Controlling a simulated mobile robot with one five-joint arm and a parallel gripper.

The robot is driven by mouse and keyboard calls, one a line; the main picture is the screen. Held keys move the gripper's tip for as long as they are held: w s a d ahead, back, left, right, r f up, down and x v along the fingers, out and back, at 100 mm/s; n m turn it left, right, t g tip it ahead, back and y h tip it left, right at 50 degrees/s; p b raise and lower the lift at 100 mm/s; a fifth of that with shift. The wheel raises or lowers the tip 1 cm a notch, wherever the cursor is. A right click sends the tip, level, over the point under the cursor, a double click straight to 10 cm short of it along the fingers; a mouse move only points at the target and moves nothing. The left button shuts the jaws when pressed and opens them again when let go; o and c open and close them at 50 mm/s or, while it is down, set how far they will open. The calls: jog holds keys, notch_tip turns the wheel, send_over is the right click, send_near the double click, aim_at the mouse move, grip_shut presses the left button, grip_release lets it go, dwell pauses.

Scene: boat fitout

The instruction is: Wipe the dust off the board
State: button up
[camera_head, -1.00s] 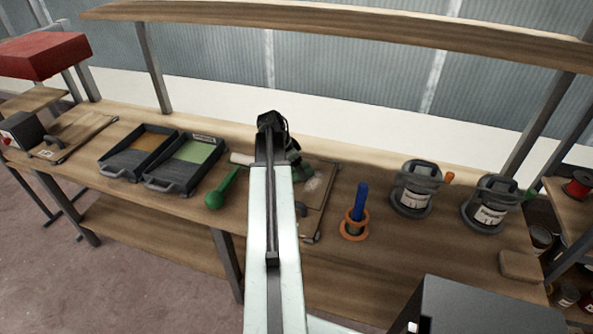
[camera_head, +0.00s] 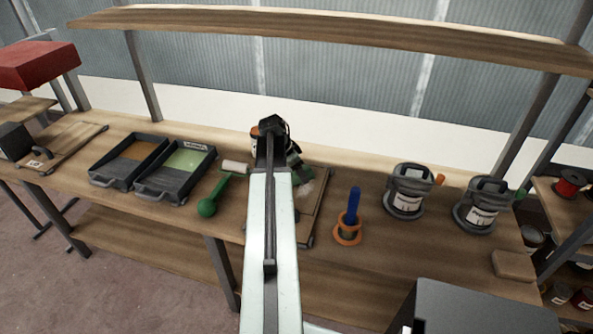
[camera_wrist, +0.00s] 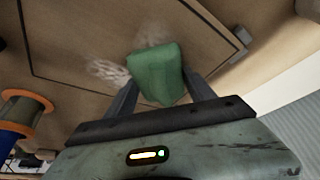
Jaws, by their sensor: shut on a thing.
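The board (camera_head: 314,218) is a flat brown panel lying on the bench, partly hidden behind my arm in the head view. Pale dust (camera_head: 306,187) lies on it. In the wrist view the board (camera_wrist: 75,35) fills the upper part, with one dust patch (camera_wrist: 108,73) left of my gripper and a fainter one (camera_wrist: 152,36) just beyond it. My gripper (camera_wrist: 160,88) is shut on a green block (camera_wrist: 157,66), like a sponge or pad. The block is over the board beside the dust; I cannot tell whether it touches.
Left of the board lie a green-handled roller (camera_head: 209,205) and two dark trays (camera_head: 170,192). On the right stand a blue-handled tool in an orange ring (camera_head: 348,235) and two grey canisters (camera_head: 407,205). A wooden shelf (camera_head: 340,30) runs above the bench.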

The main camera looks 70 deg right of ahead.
aim_at(294, 196)
jog(key=shift+s+a+r, duration=0.1)
jog(key=shift+s+a, duration=0.05)
jog(key=shift+a, duration=3.25)
jog(key=shift+s+a, duration=0.15)
jog(key=shift+a, duration=1.6)
notch_tip(294, 196, up, 6)
jog(key=p, duration=0.6)
notch_tip(294, 196, up, 3)
jog(key=p, duration=0.3)
